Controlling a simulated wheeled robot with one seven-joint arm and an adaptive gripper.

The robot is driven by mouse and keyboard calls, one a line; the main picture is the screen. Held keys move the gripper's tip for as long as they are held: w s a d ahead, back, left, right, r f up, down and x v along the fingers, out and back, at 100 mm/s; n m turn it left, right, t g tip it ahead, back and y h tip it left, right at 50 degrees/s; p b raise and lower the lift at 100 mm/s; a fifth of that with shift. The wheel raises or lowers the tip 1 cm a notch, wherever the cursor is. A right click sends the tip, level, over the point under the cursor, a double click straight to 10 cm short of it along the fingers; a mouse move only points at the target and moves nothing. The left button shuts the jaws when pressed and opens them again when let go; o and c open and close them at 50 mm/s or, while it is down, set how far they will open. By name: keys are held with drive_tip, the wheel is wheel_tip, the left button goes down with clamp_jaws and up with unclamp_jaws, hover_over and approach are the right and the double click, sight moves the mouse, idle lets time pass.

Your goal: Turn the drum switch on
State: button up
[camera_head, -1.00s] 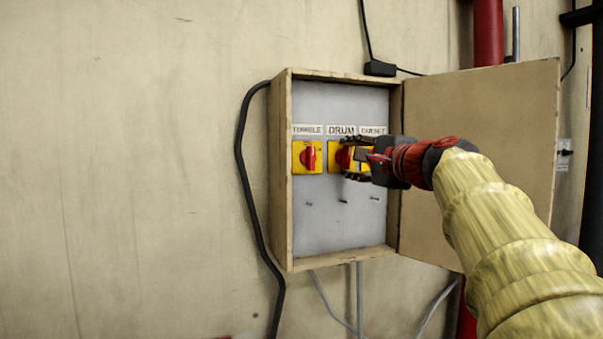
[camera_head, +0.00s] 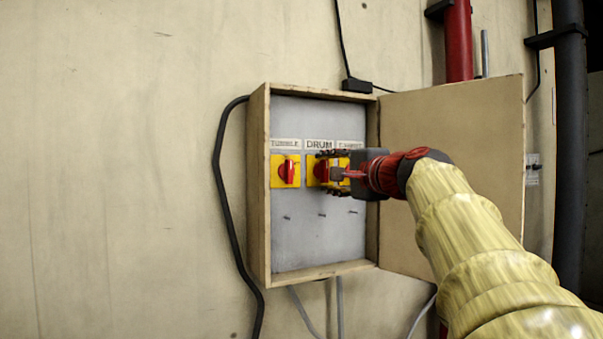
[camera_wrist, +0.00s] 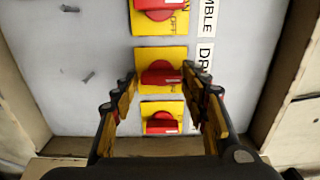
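The drum switch is a red knob (camera_head: 321,172) on a yellow plate (camera_head: 312,181), under the DRUM label (camera_head: 319,145), in the middle of three switches. In the wrist view its knob (camera_wrist: 160,75) is the middle one, its long side across the picture, which is upright in the head view. My gripper (camera_head: 327,170) is in front of this switch. In the wrist view my gripper (camera_wrist: 160,80) is open, one finger on each side of the knob, with visible gaps. I cannot tell how deep the fingertips reach. The gripper partly hides the plate in the head view.
The tumble switch (camera_head: 287,172) is to the left. The right-hand switch (camera_head: 343,163) is mostly hidden by my gripper; it shows below in the wrist view (camera_wrist: 161,124). A wooden box (camera_head: 258,190) surrounds the panel, with its door (camera_head: 455,150) open to the right.

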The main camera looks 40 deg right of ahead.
drive_tip(key=o, duration=0.3)
drive_tip(key=shift+r, duration=0.1)
drive_tip(key=v, duration=0.7)
drive_tip(key=shift+s+a, duration=0.1)
drive_tip(key=shift+s, duration=0.15)
idle(0.3)
